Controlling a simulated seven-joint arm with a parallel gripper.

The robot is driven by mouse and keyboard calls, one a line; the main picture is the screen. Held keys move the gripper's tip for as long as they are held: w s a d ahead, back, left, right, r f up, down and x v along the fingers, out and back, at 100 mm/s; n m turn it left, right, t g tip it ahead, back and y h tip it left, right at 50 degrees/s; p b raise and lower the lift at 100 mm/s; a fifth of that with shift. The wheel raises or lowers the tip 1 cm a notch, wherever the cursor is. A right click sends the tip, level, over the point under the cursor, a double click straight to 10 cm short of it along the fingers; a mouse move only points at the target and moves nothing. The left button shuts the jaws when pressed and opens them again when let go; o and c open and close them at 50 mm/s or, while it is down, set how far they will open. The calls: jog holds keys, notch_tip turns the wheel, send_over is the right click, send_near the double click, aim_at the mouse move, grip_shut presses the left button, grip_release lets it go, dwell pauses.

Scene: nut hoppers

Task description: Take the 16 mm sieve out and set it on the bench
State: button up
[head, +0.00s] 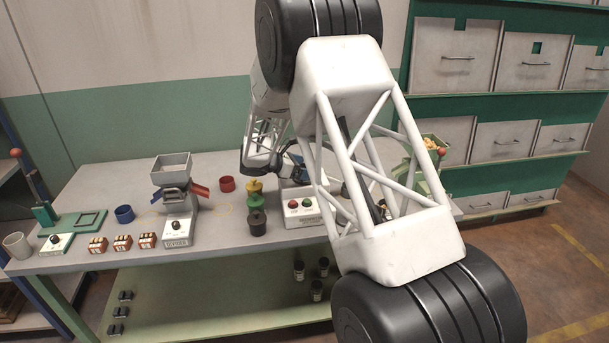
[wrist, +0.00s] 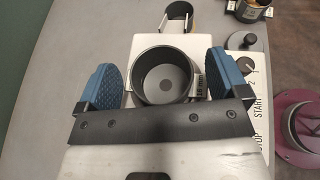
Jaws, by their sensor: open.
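A dark round cup, the sieve (wrist: 163,88), sits on a white machine body in the wrist view, seen from above. My gripper (wrist: 163,72) is open, with one blue pad on the left of the cup and one on the right. Gaps show between the pads and the cup, so it is not gripped. In the head view my arm hides most of the machine and the sieve; the front panel (head: 303,207) with a red and a green button shows.
Clear bench lies left of the machine in the wrist view. A green hopper (head: 432,150) stands on the right.

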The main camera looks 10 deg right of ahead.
jog(key=shift+d+f, duration=0.15)
jog(key=shift+d, duration=0.25)
jog(key=c, duration=1)
jog(key=shift+r, duration=1.7)
jog(key=s+r, duration=0.1)
jog(key=s, duration=1.5)
jog(key=shift+r, duration=0.3)
